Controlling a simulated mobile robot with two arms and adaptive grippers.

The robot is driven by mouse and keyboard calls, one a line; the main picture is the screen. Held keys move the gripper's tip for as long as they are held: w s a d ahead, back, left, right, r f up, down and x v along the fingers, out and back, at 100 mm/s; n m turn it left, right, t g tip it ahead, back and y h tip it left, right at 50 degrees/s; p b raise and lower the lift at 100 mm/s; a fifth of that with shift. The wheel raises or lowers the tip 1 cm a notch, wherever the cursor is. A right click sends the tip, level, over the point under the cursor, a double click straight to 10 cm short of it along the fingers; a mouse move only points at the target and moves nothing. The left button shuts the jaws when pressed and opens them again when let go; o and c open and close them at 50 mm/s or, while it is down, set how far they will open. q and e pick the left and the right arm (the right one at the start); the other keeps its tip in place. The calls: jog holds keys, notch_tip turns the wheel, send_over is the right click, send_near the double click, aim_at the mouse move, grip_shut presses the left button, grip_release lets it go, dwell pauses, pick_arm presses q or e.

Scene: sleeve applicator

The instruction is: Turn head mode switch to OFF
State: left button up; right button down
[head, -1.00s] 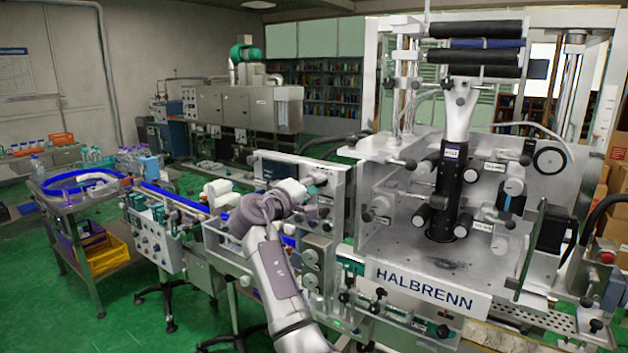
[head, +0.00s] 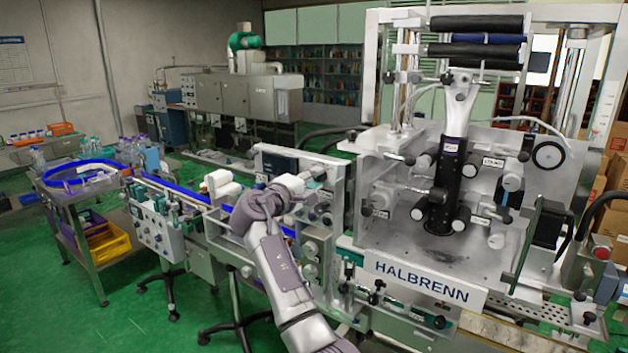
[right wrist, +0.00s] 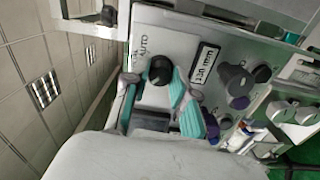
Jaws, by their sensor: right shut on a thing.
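The black mode knob (right wrist: 160,69) sits on a light panel, beside lettering that reads AUTO, in the right wrist view. My right gripper (right wrist: 157,78) has its teal-padded fingers on either side of the knob and is shut on it. The knob's exact pointer position is too small to read. In the head view my right gripper (head: 312,180) is at the upper control panel (head: 335,204), left of the big machine, and its hand hides the knob. My left gripper is not in view.
The HALBRENN machine (head: 425,283) stands to the right. A conveyor (head: 172,194) runs to the left. Green floor (head: 135,325) is open at the lower left.

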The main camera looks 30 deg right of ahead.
jog(key=c, duration=0.9)
grip_release()
jog(key=shift+c, duration=0.2)
jog(key=v, duration=1.2)
jog(key=shift+w, duration=0.1)
